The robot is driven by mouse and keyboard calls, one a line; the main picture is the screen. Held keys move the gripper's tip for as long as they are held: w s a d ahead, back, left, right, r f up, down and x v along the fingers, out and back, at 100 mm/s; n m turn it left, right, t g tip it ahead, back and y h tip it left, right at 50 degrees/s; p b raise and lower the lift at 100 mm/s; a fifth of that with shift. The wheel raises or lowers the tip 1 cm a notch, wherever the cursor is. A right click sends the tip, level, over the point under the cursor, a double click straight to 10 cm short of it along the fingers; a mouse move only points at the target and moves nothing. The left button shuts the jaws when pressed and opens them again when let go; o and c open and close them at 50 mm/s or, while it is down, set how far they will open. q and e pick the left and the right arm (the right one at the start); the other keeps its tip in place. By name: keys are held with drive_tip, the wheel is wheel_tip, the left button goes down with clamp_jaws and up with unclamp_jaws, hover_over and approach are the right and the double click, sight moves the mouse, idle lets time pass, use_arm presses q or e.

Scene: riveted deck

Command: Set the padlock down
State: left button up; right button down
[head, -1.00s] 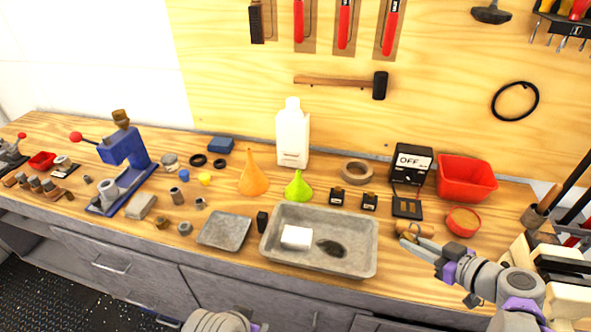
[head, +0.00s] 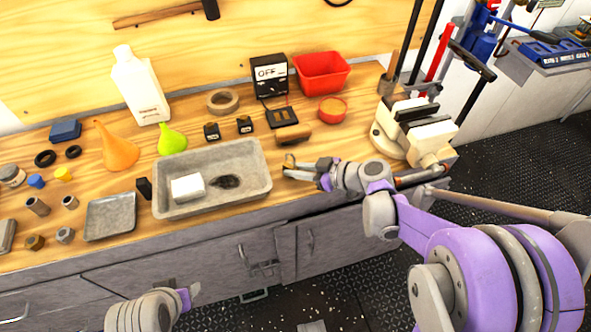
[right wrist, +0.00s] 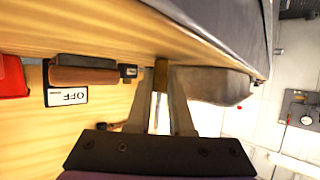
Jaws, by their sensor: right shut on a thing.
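The padlock is a small brass-coloured block (head: 289,160) at the tips of my right gripper (head: 287,169) in the head view. In the right wrist view its brass body (right wrist: 161,76) sits between the two fingers of the right gripper (right wrist: 163,85), which is shut on it. The gripper is over the front part of the wooden bench, just right of the grey tray; I cannot tell whether the padlock touches the bench top. My left gripper (head: 190,291) is low in front of the drawers, and its jaws do not show clearly.
The grey tray (head: 262,180) holds a white block (head: 187,188) and a dark oval thing (head: 226,181). A brown cylinder (head: 295,137), a red bin (head: 321,72) and a round orange-red container (head: 332,109) stand behind my right gripper. Bare wood lies around it.

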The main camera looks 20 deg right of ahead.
drive_tip(key=shift+f, duration=0.15)
drive_tip(key=c, duration=0.8)
unclamp_jaws()
drive_tip(key=shift+s+d+r, duration=0.15)
drive_tip(key=shift+d+r, duration=0.05)
drive_tip(key=shift+r, duration=0.15)
drive_tip(key=v, duration=1.1)
drive_tip(key=shift+s+a+f+m+g+h+p, duration=0.15)
drive_tip(key=shift+s+a+f+m+g+h, duration=0.5)
drive_tip(key=shift+s+f+m+h, duration=1.4)
drive_tip(key=shift+s+a+f+m+g+h+p, duration=0.2)
drive_tip(key=shift+s+a+m+g+h, duration=0.7)
drive_tip(key=shift+s, duration=2.3)
drive_tip(key=shift+s+a+f+m+g+h+p, duration=0.1)
drive_tip(key=shift+s+a+f+m+g+h, duration=0.2)
drive_tip(key=shift+s+f+m+h, duration=1.4)
